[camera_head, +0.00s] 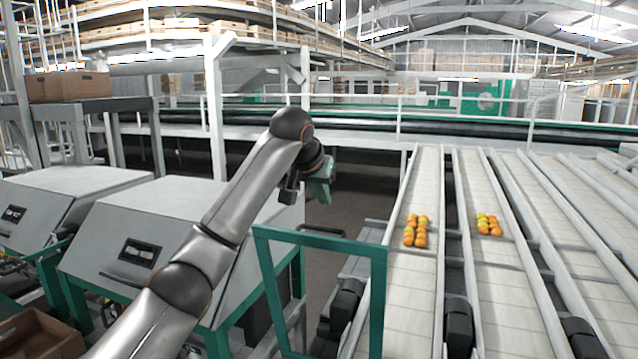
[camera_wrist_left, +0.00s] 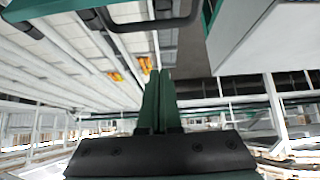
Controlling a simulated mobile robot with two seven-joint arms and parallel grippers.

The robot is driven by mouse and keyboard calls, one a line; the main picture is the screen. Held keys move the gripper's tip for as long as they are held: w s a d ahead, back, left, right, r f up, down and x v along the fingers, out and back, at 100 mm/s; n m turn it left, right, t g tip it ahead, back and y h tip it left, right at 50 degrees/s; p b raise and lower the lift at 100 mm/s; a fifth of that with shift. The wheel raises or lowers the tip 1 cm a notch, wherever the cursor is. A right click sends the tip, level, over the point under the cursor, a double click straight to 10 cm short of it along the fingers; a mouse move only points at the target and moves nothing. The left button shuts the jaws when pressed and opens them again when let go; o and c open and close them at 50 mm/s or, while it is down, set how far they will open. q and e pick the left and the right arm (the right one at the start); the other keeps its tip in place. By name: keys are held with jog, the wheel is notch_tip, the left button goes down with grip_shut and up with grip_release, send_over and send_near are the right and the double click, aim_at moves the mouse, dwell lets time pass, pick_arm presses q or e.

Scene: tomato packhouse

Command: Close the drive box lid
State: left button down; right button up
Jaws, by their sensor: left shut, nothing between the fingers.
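A grey box (camera_head: 153,232) with a sloped front, a dark handle and a small black window stands on a green frame at left centre. A second similar box (camera_head: 62,208) stands farther left. Their sloped faces look shut; I cannot tell for sure which is the drive box lid. My left gripper (camera_head: 320,190) hangs in the air beyond the right end of the nearer box, touching nothing. In the left wrist view its green fingers (camera_wrist_left: 158,100) are together and empty. My left arm crosses in front of the nearer box and hides part of it. My right gripper is out of view.
A green upright frame (camera_head: 378,290) with a dark bar handle (camera_head: 308,233) stands in front of the gripper. White conveyor lanes (camera_head: 428,175) with orange tomatoes (camera_head: 416,230) run along the right. A brown crate (camera_head: 38,335) is at lower left. Floor behind the gripper is clear.

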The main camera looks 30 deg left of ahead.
pick_arm(q)
jog(key=shift+s+d+f+p, duration=0.1)
jog(key=shift+s+f+p, duration=0.15)
jog(key=shift+f, duration=0.85)
jog(key=shift+s+d+f+p, duration=0.1)
jog(key=shift+s+f, duration=0.15)
jog(key=shift+f, duration=0.8)
jog(key=shift+f, duration=0.1)
